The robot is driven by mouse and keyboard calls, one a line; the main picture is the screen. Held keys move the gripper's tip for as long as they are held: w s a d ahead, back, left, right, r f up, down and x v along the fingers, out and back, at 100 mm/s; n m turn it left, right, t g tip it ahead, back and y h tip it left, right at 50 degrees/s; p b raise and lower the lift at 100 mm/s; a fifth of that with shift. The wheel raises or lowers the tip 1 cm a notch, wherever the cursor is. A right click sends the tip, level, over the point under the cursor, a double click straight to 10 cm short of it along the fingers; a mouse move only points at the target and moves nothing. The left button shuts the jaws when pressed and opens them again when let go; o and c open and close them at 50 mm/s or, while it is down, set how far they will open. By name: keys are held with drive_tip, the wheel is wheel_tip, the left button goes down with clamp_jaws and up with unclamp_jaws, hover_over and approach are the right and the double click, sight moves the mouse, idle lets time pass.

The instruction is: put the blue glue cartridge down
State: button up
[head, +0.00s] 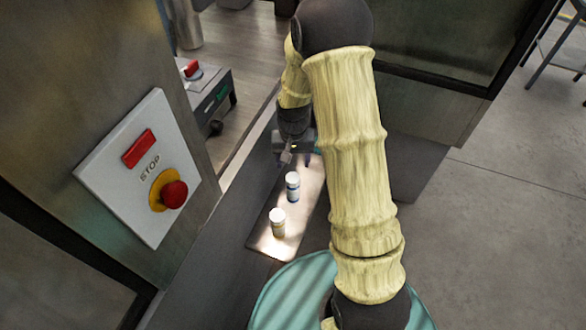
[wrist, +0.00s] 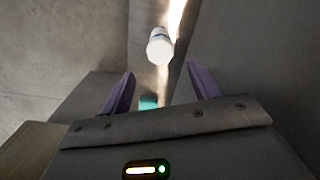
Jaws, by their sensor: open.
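In the head view, a small white-capped cartridge with a blue band (head: 292,186) stands upright on a narrow shelf (head: 262,243). My gripper (head: 296,160) is just behind it, apart from it, with its jaws open and empty. In the wrist view, my gripper (wrist: 161,75) shows two spread purple fingers.
A second white-capped container (head: 277,222) with a pale body stands nearer on the shelf. A panel with a red stop button (head: 174,194) is at the left. A machine housing (head: 210,95) stands behind it. Open floor (head: 510,190) lies at the right.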

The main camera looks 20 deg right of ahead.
drive_tip(key=shift+r, duration=0.45)
drive_tip(key=s+r+n+t, duration=0.2)
drive_tip(key=s+r, duration=1)
drive_tip(key=s, duration=0.2)
drive_tip(key=shift+s+d+r+n+t, duration=0.3)
drive_tip(key=shift+s, duration=0.1)
drive_tip(key=shift+c, duration=0.2)
idle(0.5)
